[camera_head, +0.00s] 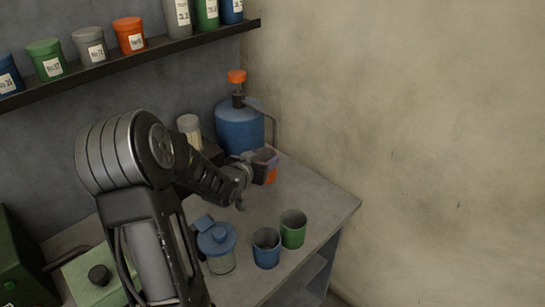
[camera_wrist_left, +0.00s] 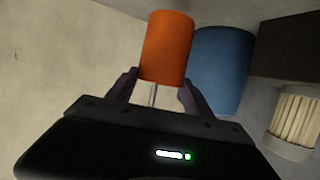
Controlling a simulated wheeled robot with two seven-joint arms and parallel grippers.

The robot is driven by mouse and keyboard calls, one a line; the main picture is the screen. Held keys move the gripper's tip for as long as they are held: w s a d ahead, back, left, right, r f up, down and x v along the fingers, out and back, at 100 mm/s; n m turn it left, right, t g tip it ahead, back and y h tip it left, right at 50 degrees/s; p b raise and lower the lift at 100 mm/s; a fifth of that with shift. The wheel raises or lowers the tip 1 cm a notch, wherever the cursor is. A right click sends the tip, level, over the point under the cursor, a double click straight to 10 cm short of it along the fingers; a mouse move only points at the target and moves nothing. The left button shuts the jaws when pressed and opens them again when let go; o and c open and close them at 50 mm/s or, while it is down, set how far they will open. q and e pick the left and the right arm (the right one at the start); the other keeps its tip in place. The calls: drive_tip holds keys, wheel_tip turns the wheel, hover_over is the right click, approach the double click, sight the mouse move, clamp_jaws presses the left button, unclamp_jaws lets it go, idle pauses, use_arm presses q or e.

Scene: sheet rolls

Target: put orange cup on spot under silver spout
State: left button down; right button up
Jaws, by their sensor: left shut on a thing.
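The orange cup (camera_head: 271,176) is at my left gripper (camera_head: 264,166), beside the blue dispenser (camera_head: 240,128) near the back of the table. In the left wrist view the orange cup (camera_wrist_left: 167,45) is at the fingertips of my left gripper (camera_wrist_left: 158,88), which is shut on it. The blue dispenser (camera_wrist_left: 222,68) shows just behind it. A thin grey pipe (camera_head: 275,132) comes down at the dispenser's right side. The spot under the spout is hidden by my gripper and the cup. I cannot tell whether the cup touches the table. My right gripper is not in view.
A blue cup (camera_head: 266,249) and a green cup (camera_head: 293,229) stand near the table's front edge. A glass jar with a blue lid (camera_head: 217,246) is left of them. A jar of sticks (camera_head: 190,128) stands left of the dispenser. A shelf (camera_head: 140,58) with cans is above.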

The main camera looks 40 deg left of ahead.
sight(269, 157)
use_arm(q)
wheel_tip(269, 157, down, 4)
drive_tip(key=w, duration=0.2)
drive_tip(key=w+a+p, duration=0.1)
drive_tip(key=shift+w+r, duration=0.1)
drive_tip(key=shift+w, duration=0.3)
drive_tip(key=shift+w+a, duration=0.15)
drive_tip(key=shift+w, duration=0.1)
drive_tip(key=shift+w, duration=0.1)
drive_tip(key=shift+w+a+p, duration=0.1)
drive_tip(key=shift+w+p, duration=0.25)
drive_tip(key=p+x, duration=0.1)
drive_tip(key=x, duration=0.1)
drive_tip(key=shift+w+a, duration=0.15)
drive_tip(key=shift+w, duration=0.25)
drive_tip(key=shift+f, duration=0.25)
